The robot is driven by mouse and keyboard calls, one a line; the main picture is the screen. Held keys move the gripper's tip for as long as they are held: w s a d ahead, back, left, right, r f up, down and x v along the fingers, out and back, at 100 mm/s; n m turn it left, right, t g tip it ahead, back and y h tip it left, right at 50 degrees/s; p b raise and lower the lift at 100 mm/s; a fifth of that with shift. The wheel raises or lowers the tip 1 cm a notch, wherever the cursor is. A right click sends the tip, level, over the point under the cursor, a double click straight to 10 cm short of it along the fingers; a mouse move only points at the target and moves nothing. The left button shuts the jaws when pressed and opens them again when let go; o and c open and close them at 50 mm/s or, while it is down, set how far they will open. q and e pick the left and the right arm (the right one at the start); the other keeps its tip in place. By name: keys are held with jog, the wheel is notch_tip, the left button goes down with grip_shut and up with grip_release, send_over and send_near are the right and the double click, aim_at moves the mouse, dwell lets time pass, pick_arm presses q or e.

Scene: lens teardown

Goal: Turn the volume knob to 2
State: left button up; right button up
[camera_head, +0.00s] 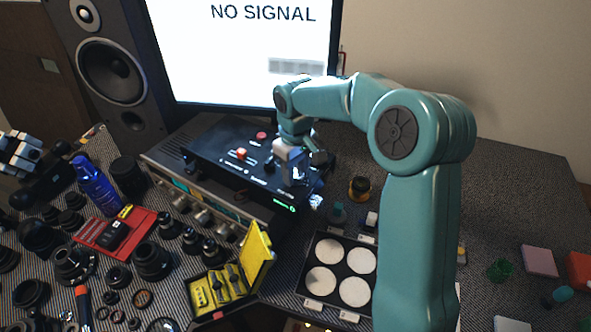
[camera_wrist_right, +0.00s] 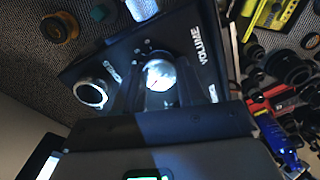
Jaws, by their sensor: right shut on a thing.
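In the right wrist view a round silver knob (camera_wrist_right: 160,76) sits between the two dark fingers of my right gripper (camera_wrist_right: 158,92), beside the printed word VOLUME (camera_wrist_right: 195,45). The gripper is shut on this knob. The numbers around it are too small and blurred to read, so its setting cannot be told. In the head view my right gripper (camera_head: 298,174) is at the front right of a black device (camera_head: 225,150), coming down from above. My left gripper is not in view.
A second silver-ringed knob (camera_wrist_right: 91,93) is beside the gripper. The device lies on a silver amplifier (camera_head: 190,200) below the monitor (camera_head: 245,50). A yellow open case (camera_head: 258,257), a tray of white discs (camera_head: 300,285) and several lens parts lie in front.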

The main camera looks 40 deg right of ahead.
aim_at(296, 173)
jog(key=o, duration=1.1)
jog(key=shift+c, duration=0.2)
notch_tip(296, 173, up, 16)
jog(key=p, duration=0.1)
jog(key=shift+r, duration=0.25)
jog(key=shift+f, duration=0.1)
